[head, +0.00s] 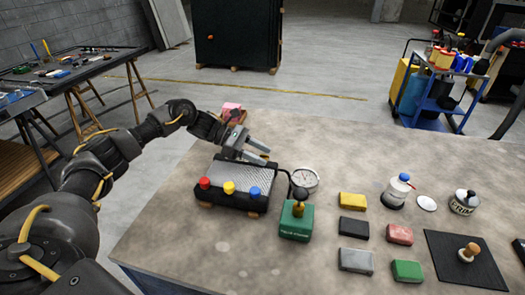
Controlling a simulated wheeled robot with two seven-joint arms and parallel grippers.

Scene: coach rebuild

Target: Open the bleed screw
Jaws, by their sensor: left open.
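A black block with a ribbed grey top (236,181) sits on the worktable, with a red knob (204,183), a yellow knob (229,187) and a blue knob (254,192) along its front. I cannot tell which part is the bleed screw. My left gripper (267,156) reaches in from the left over the block's back right, open and with nothing visible between its fingers. A round white gauge (305,180) stands just right of the block. A green box (296,221) with a brass and black fitting on top stands in front of the gauge. My right gripper is out of view.
Yellow, black, red, grey and green small blocks (353,200) lie to the right. A white bottle (397,190), a tin (463,202) and a black mat (450,275) with a wooden-handled tool are further right. A pink item (231,110) is behind my gripper. The table's front left is clear.

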